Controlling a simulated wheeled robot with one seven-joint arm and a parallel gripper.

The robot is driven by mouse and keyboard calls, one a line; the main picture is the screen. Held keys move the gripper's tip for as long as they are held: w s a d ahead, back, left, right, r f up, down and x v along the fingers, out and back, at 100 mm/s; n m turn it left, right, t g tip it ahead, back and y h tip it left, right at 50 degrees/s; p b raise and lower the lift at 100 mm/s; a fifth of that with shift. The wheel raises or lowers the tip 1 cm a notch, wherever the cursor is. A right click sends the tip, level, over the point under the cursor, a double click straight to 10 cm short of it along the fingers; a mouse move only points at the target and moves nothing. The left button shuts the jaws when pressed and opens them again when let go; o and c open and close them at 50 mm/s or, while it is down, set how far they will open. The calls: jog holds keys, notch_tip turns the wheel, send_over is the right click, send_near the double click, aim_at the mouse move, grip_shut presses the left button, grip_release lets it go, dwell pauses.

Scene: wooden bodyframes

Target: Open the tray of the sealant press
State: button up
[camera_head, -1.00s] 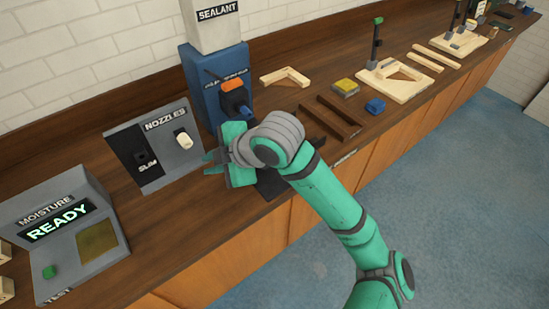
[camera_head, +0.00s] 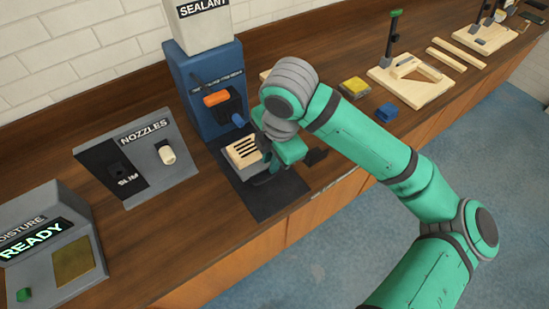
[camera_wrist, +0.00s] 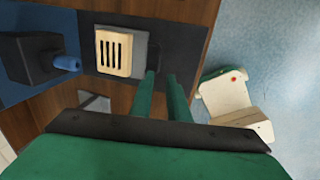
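The sealant press (camera_head: 212,110) is a blue body under a pale SEALANT tank, with a black head, orange part and blue nozzle (camera_wrist: 67,63). Its grey tray (camera_wrist: 138,48) stands out in front of the body over a dark base. A pale slotted wooden piece (camera_head: 242,152) lies on the tray, clear of the nozzle. A dark handle (camera_wrist: 154,52) is at the tray's outer edge. My gripper (camera_wrist: 161,77) is low at that edge. Its two green fingers are close together with a narrow gap; whether they clasp the handle is unclear.
The nozzle station (camera_head: 140,160) and the moisture tester (camera_head: 50,255), showing READY, stand left of the press. A yellow block (camera_head: 354,87), a blue block (camera_head: 386,112) and a wooden jig (camera_head: 410,80) lie to the right. The bench's front edge is close to my gripper.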

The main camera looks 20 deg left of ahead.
aim_at(268, 178)
jog(key=f, duration=0.3)
jog(key=w+a+f, duration=0.1)
jog(key=f, duration=0.3)
jog(key=w+f, duration=0.1)
jog(key=f, duration=0.2)
jog(key=shift+a+f, duration=0.25)
jog(key=shift+f, duration=0.05)
grip_shut()
jog(key=shift+w, duration=0.1)
dwell(1.0)
